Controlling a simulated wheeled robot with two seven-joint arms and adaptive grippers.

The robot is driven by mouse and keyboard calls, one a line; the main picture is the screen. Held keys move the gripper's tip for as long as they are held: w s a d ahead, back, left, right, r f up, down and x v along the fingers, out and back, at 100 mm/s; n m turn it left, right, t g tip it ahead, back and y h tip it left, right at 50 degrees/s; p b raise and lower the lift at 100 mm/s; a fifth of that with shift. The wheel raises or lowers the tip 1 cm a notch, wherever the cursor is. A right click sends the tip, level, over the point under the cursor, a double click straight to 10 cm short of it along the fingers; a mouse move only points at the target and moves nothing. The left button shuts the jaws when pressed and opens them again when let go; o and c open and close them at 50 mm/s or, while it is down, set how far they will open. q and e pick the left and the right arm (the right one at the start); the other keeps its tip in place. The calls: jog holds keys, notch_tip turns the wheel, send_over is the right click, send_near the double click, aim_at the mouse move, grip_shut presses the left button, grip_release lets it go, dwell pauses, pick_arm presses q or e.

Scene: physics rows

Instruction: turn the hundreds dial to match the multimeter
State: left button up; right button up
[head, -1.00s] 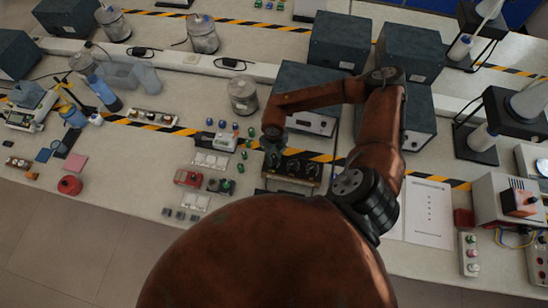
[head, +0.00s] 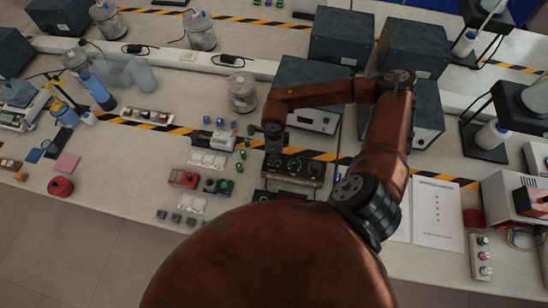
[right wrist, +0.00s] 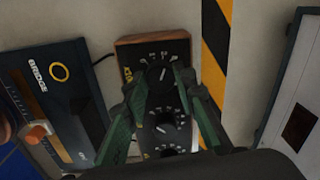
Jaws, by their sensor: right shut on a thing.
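A black dial box (head: 304,168) with wooden ends stands on the bench, with a row of round dials on its face. In the right wrist view the box (right wrist: 158,109) shows three dials with white scale marks; the numbers are too small to read surely. My right gripper (right wrist: 160,80) is shut on the top dial (right wrist: 161,74), a finger on either side. In the head view my right gripper (head: 273,148) is over the box's left end and hides that dial. A small pale device (head: 216,140), possibly the multimeter, lies left of the box; its reading is not legible. My left gripper is not in view.
A blue-black device marked BRIDGE (right wrist: 51,83) with an orange knob lies close to the dial box. A dark-sided instrument (head: 314,121) stands behind, past the striped tape (right wrist: 215,60). A red box (head: 184,179) and paper sheet (head: 437,214) flank the area.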

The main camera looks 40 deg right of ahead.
jog(key=shift+n+b, duration=0.45)
jog(key=shift+n, duration=0.35)
jog(key=o, duration=1.2)
jog(key=shift+c, duration=0.2)
notch_tip(320, 180, up, 12)
